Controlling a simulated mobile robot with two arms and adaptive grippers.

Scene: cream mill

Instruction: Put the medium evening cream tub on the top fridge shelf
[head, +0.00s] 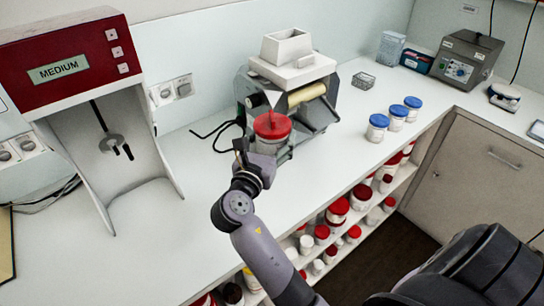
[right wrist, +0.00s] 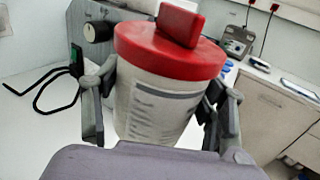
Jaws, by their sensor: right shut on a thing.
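My right gripper (head: 256,160) is shut on a white tub with a red lid (head: 271,126), just in front of the mill. In the right wrist view the tub (right wrist: 158,105) stands nearly upright between the two fingers, slightly tilted in the picture. A raised red block is on its lid. Its grey label print is too blurred to read, so I cannot tell whether it is the evening cream. I cannot tell whether its base touches the counter. My left gripper is not in view. No fridge shelf shows.
The mill (head: 300,75) with a white hopper stands behind the tub. A red machine reading MEDIUM (head: 65,68) stands left. Several blue-lidded tubs (head: 378,127) stand on the counter (head: 330,145) to the right. Shelves below hold several red-lidded tubs (head: 338,210). The counter between machine and mill is mostly clear.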

